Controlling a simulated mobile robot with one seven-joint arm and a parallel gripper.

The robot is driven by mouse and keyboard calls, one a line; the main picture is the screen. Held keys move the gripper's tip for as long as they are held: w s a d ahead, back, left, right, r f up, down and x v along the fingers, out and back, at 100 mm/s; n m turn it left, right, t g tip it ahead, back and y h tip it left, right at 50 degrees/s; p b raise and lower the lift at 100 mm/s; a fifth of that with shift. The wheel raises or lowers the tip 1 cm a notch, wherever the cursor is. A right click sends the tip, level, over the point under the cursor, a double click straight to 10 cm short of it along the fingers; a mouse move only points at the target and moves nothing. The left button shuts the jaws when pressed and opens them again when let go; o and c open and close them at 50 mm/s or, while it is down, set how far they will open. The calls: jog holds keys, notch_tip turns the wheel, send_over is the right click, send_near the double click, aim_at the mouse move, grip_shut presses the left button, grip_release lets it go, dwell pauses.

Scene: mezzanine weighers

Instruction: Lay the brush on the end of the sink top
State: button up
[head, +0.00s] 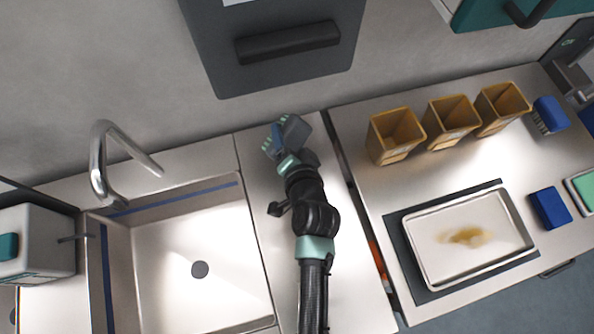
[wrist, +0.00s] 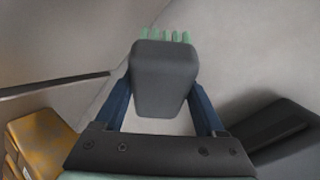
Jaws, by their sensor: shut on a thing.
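The brush, a dark grey block with pale green bristles, is held in my gripper; it shows in the head view (head: 296,131) and in the wrist view (wrist: 163,80). My gripper (head: 279,140) is shut on it, with a blue finger on each side of the block in the wrist view (wrist: 162,100). The bristles point left in the head view. The gripper and brush are over the back of the sink top's right end (head: 258,181), near the wall. Whether the brush touches the surface I cannot tell. My arm covers part of this strip.
The sink basin (head: 200,230) with its tap (head: 100,165) lies left. Right of a dark gap is a counter with three tan bins (head: 394,139), a stained tray (head: 420,250), a blue brush-like item (head: 549,115) and a blue block (head: 550,208). A grey wall box (head: 275,75) hangs behind.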

jog(key=shift+w+d+r+n+g, duration=0.1)
jog(key=shift+n+g, duration=0.4)
jog(key=shift+g, duration=0.05)
jog(key=shift+w+d+r+n+g, duration=0.1)
jog(key=shift+n+g, duration=0.4)
jog(key=shift+g, duration=0.05)
jog(key=n+g, duration=0.1)
jog(key=s+n+g, duration=0.1)
jog(key=n, duration=0.1)
jog(key=shift+d+r+g+p, duration=0.1)
jog(key=shift+d+g+p, duration=0.05)
jog(key=shift+g+p, duration=0.25)
jog(key=s+d+r+n+g+h, duration=0.2)
jog(key=s+n+g, duration=0.1)
jog(key=s+n, duration=0.3)
jog(key=f, duration=0.5)
jog(key=f+p, duration=0.1)
jog(key=f, duration=0.4)
jog(key=shift+w+d+p, duration=0.1)
jog(key=shift+w+p, duration=0.1)
jog(key=shift+p, duration=0.1)
jog(key=o, duration=1.2)
jog(key=shift+c, duration=0.2)
jog(key=shift+r, duration=0.1)
